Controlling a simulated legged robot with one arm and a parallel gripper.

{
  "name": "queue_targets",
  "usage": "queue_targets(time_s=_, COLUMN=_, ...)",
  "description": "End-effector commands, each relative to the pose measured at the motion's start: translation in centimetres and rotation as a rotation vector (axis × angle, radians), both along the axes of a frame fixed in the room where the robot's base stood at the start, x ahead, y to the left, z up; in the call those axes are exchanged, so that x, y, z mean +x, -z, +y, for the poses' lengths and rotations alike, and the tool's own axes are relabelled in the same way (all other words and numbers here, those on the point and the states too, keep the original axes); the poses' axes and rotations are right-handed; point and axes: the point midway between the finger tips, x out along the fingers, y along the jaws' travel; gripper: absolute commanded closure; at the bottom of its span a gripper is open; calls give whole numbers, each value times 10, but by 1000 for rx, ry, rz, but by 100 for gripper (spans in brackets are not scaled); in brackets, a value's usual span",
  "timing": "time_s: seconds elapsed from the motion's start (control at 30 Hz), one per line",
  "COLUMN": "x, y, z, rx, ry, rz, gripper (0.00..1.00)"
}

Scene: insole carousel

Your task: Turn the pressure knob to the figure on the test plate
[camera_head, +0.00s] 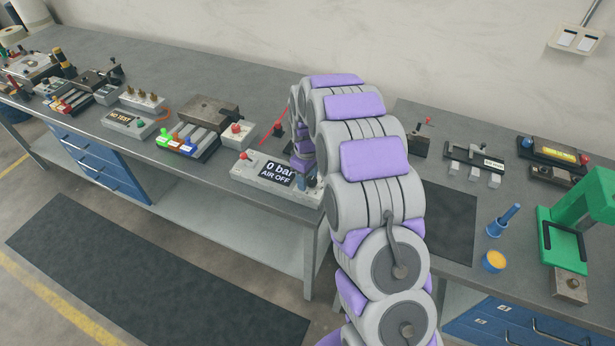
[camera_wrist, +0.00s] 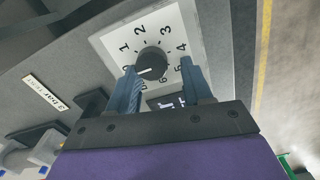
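The black pressure knob (camera_wrist: 152,63) sits on a white dial plate (camera_wrist: 105,42) with figures around it in the wrist view. Its white pointer line points left, towards the low end of the scale. My gripper (camera_wrist: 159,70) is open, with its two blue-grey fingers apart and the knob showing between their tips; I cannot tell whether they touch it. A small white plate (camera_wrist: 44,92) at the left bears a label that seems to read "3 bar", with smaller blurred text. In the head view a display (camera_head: 277,172) reads "0 bar AIR OFF"; my arm hides the knob there.
A red button (camera_head: 245,155) stands left of the display. A clamp fixture with coloured blocks (camera_head: 188,140) is farther left on the bench. A green press (camera_head: 580,225), a blue-handled tool (camera_head: 503,220) and a yellow-topped pot (camera_head: 494,261) are on the right bench.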

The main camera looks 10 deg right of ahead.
Motion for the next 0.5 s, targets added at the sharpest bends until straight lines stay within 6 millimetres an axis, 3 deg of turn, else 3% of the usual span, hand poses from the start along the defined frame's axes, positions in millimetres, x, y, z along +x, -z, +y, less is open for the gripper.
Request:
queue_targets(time_s=0.27, x=-4, y=0, z=-3, rx=12, ry=1, rz=6, gripper=94)
queue_targets(time_s=0.5, x=-3, y=0, z=-2, rx=7, ry=2, rz=6, gripper=95)
